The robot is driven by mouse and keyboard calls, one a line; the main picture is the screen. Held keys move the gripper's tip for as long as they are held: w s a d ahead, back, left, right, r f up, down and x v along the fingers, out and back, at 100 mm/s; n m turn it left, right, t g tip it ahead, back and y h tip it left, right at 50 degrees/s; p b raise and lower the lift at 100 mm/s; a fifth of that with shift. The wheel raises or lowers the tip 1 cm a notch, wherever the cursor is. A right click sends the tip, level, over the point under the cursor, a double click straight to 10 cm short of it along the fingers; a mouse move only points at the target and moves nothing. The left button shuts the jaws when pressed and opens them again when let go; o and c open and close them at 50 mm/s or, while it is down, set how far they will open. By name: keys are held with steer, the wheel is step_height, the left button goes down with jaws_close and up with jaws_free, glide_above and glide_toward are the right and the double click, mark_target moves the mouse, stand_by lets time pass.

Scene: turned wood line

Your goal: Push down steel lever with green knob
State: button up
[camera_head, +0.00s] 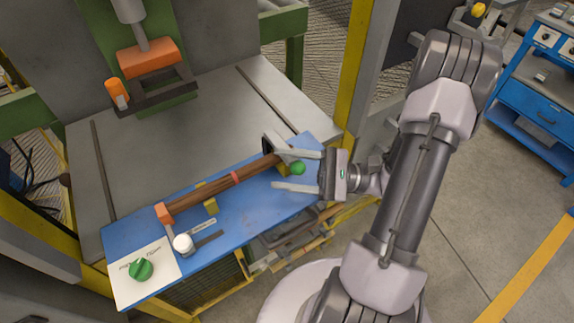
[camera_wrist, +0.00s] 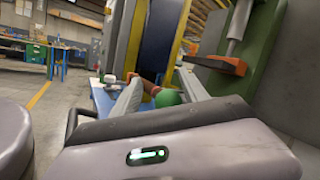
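The round green knob (camera_head: 298,168) is at the right end of the blue bench plate, between the two fingers of my gripper (camera_head: 277,168). The steel lever under it is mostly hidden, so I cannot tell its angle. In the wrist view the green knob (camera_wrist: 167,98) sits between the spread fingers of my gripper (camera_wrist: 157,85), closer to the right finger. My gripper is open and holds nothing. I cannot tell whether a finger touches the knob.
A brown turned wood piece (camera_head: 228,181) lies along the blue plate (camera_head: 262,208) between orange and dark end holders. A white knob (camera_head: 182,243) and a green dial (camera_head: 141,269) on a white panel are at left. An orange-headed press (camera_head: 148,58) and yellow post (camera_head: 355,65) stand behind.

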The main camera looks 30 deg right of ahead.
steer(key=shift+w, duration=0.1)
stand_by(0.3)
steer(key=shift+d, duration=0.2)
steer(key=p+v, duration=0.4)
steer(key=v, duration=1.3)
steer(key=shift+p, duration=0.35)
steer(key=shift+r, duration=0.1)
